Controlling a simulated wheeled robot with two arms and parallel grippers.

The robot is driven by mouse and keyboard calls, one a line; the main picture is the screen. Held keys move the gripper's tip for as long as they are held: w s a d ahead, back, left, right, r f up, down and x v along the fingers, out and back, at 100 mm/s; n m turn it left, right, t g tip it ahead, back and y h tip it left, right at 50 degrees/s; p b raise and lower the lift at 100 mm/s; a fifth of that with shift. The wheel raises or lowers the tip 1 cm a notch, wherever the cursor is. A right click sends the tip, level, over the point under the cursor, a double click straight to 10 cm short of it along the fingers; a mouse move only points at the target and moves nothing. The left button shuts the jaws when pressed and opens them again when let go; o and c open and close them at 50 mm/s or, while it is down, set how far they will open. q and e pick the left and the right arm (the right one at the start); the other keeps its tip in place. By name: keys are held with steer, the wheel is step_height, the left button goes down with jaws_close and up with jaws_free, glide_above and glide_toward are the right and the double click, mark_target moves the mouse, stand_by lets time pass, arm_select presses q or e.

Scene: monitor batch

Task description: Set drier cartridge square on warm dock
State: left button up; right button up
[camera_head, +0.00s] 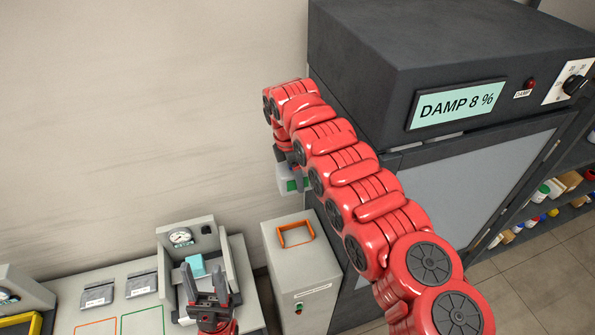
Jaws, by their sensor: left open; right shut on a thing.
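My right gripper (288,163) is shut on a pale block with a green patch (290,184), likely the drier cartridge. It holds the block in the air, left of the dark cabinet; my red forearm hides part of it. My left gripper (205,280) is open and points at a grey fixture with a round gauge (181,237). A teal block (196,264) shows just beyond its fingertips; I cannot tell whether they touch. A grey box (308,268) with an orange rectangular outline (294,234) on top stands below the held block. No readable label marks the warm dock.
The dark cabinet (430,60) has a screen reading "DAMP 8 %" (457,104). The bench (67,298) bears two dark-and-pale plates, an orange outline (97,327) and a green outline (142,321), both empty where visible. Shelves with bottles (545,192) stand at right.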

steer(key=shift+s+r, duration=0.1)
steer(key=shift+w+d+f+b, duration=0.15)
steer(key=shift+w+f+b, duration=0.25)
steer(key=shift+b, duration=0.1)
steer(key=shift+f, duration=0.1)
steer(key=shift+s+f+b, duration=0.25)
steer(key=shift+f+b, duration=0.5)
step_height(320, 180, down, 23)
steer(key=b, duration=1.8)
steer(key=shift+w+f+b, duration=0.1)
steer(key=shift+b, duration=0.2)
steer(key=shift+f, duration=0.1)
